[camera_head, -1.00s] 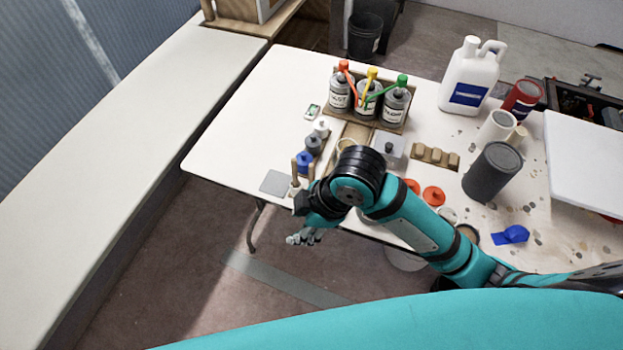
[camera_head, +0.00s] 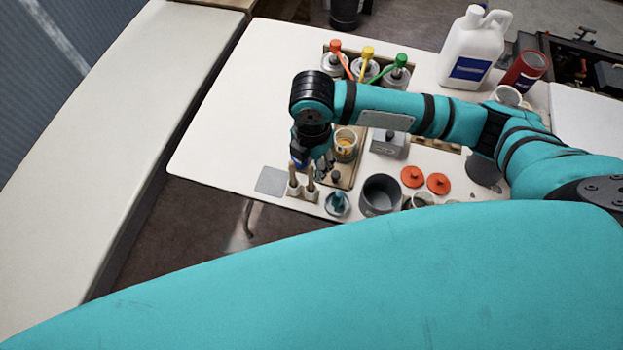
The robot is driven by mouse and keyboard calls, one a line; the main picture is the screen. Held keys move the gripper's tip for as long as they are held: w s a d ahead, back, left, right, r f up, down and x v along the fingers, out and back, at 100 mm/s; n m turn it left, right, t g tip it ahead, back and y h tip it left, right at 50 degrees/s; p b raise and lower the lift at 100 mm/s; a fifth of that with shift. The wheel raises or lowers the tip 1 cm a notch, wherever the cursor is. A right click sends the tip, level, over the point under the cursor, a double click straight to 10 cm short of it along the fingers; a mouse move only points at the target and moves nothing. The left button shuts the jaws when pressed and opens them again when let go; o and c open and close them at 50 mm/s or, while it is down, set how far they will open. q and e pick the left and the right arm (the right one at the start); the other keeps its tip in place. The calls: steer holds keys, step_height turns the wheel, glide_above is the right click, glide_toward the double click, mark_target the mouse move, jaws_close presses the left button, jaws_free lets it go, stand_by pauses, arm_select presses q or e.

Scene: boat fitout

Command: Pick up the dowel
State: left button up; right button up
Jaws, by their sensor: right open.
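Two light wooden dowels stand upright in a small white holder (camera_head: 302,192) near the table's front left edge. One is the left dowel (camera_head: 294,174); the other, the right dowel (camera_head: 311,180), stands just beside it. My right gripper (camera_head: 318,168) points down right behind the dowels, under the wrist of my right arm. It is open, with nothing visible between its fingers, which are small and partly hidden by the wrist. I cannot tell whether it touches a dowel. My left gripper is not in view.
A grey square pad (camera_head: 271,181) lies left of the holder. A dark cup (camera_head: 380,194), red lids (camera_head: 438,183) and a cup with yellowish contents (camera_head: 345,145) stand to the right. Bottles with coloured nozzles (camera_head: 367,68) and a white jug (camera_head: 472,50) stand behind. The table's left part (camera_head: 235,120) is clear.

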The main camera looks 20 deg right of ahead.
mark_target(311, 169)
steer(key=f, duration=0.3)
steer(key=shift+w+f, duration=0.25)
steer(key=shift+w, duration=0.15)
steer(key=shift+f+p, duration=0.45)
steer(key=shift+f, duration=0.4)
steer(key=f, duration=0.1)
steer(key=f+p, duration=0.1)
steer(key=f, duration=0.2)
steer(key=shift+w+d+f, duration=0.1)
steer(key=shift+w+f, duration=0.15)
steer(key=shift+f, duration=0.15)
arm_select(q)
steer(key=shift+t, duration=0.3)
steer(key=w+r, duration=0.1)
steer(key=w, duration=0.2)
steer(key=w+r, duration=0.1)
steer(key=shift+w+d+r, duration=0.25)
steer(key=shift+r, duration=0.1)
arm_select(e)
jaws_close()
